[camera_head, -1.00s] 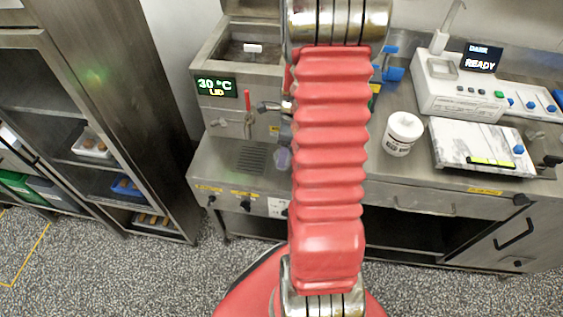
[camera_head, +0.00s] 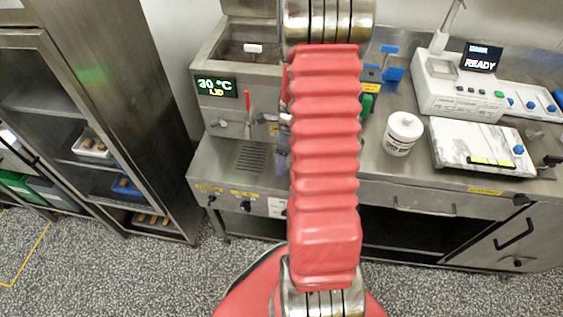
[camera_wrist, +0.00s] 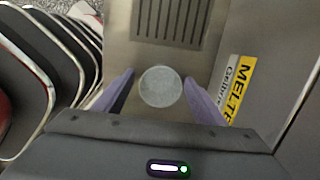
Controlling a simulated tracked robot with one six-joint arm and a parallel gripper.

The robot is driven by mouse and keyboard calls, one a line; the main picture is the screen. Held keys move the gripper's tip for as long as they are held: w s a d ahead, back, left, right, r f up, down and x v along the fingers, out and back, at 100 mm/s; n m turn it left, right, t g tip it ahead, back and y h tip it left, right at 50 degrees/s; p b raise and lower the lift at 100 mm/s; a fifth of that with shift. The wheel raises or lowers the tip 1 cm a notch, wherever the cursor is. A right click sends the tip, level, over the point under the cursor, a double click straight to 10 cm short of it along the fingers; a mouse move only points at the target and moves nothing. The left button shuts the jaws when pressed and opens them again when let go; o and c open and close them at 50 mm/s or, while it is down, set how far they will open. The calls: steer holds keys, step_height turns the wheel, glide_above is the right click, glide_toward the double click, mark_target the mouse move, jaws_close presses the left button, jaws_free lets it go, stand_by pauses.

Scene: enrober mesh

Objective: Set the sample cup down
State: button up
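The sample cup (camera_wrist: 160,86) shows in the wrist view as a round grey disc, seen from above, beside the slotted drain grille. My gripper (camera_wrist: 160,77) has its two purple fingers on either side of the cup, with a narrow gap to each side, so it looks open around it. How far the cup's base is from the steel worktop (camera_wrist: 205,60) cannot be told from above. In the head view, my red arm hides most of the gripper and the cup; only a purplish bit shows at the arm's left edge.
The grille (camera_head: 250,157) lies left of the arm, below the 30 °C display (camera_head: 215,87). A white tub (camera_head: 403,134) and a marble slab (camera_head: 475,146) stand to the right. A yellow label (camera_wrist: 240,88) lies near the right finger. A shelf cabinet stands at left.

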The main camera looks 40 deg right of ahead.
steer(key=c, duration=1.1)
step_height(320, 180, up, 10)
stand_by(0.4)
stand_by(0.4)
